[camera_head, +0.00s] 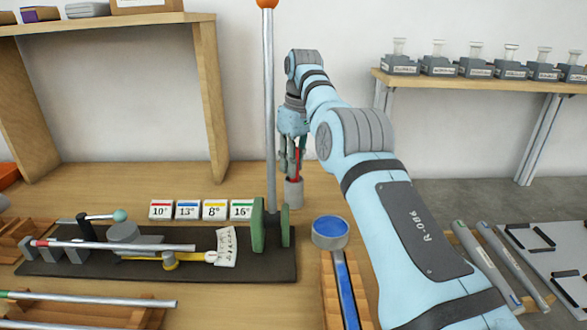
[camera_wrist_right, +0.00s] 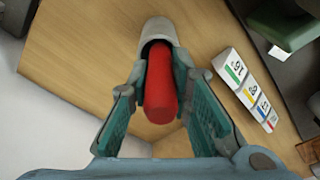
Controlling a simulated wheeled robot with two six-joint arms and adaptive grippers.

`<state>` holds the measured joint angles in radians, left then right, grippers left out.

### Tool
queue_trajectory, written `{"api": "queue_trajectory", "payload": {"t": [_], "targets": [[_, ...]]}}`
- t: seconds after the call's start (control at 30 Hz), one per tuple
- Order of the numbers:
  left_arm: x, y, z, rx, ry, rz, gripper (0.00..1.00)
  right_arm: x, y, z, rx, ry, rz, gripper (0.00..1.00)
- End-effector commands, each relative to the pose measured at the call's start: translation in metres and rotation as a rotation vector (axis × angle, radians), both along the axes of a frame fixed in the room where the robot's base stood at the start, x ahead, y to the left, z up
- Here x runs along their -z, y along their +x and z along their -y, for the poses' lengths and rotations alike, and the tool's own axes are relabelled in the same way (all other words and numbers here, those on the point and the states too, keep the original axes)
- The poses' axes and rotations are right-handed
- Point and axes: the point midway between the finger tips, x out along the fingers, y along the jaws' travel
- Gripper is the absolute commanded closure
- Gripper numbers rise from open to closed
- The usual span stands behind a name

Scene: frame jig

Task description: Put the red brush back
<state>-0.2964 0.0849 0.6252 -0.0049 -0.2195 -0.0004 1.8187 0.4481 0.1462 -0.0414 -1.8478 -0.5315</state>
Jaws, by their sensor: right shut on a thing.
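The red brush shows as a red handle (camera_wrist_right: 160,90) between the fingers of my right gripper (camera_wrist_right: 161,72) in the right wrist view. In the head view my right gripper (camera_head: 292,165) points down at the back of the table, shut on the brush, and a thin strip of red (camera_head: 298,163) shows beside the fingers. A small grey cup (camera_head: 293,194) stands right below; it also shows in the wrist view (camera_wrist_right: 155,28). The brush's lower end reaches the cup's mouth; how deep it sits is hidden. My left gripper is not in view.
A grey upright rod (camera_head: 268,110) with an orange top stands just left of my right gripper, by green blocks (camera_head: 258,225). Several number cards (camera_head: 160,210) stand further left. A blue-topped round tool (camera_head: 330,232) lies in front. A dark mat (camera_head: 60,262) holds rods and clamps.

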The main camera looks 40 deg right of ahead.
Motion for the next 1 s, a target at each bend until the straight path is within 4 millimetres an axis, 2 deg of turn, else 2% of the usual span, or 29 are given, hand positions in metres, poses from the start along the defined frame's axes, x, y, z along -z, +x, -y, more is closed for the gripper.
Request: {"api": "queue_trajectory", "payload": {"t": [0.13, 0.17, 0.27, 0.3, 0.63, 0.77, 0.87, 1.0], "targets": [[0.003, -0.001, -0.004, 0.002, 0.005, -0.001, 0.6, 0.003, 0.0, 0.0, 0.0, 0.0, 0.0, 1.0], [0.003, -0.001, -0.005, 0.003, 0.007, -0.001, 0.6, 0.003, 0.0, 0.0, 0.0, 0.0, 0.0, 0.8], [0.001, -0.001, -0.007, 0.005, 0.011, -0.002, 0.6, 0.002, 0.0, 0.0, 0.0, 0.0, 0.0, 0.64], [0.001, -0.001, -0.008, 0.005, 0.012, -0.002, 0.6, 0.002, 0.0, 0.0, 0.0, 0.0, 0.0, 0.61], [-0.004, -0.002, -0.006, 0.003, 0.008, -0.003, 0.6, -0.004, 0.0, 0.0, 0.0, 0.0, 0.0, 0.61], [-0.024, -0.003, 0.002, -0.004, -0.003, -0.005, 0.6, -0.032, -0.002, 0.001, 0.0, 0.0, 0.002, 0.61], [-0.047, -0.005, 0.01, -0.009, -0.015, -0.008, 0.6, -0.064, -0.006, 0.001, 0.0, 0.0, 0.002, 0.61], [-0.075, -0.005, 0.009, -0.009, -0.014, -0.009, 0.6, -0.102, -0.01, 0.002, 0.0, -0.001, 0.001, 0.61]]}}
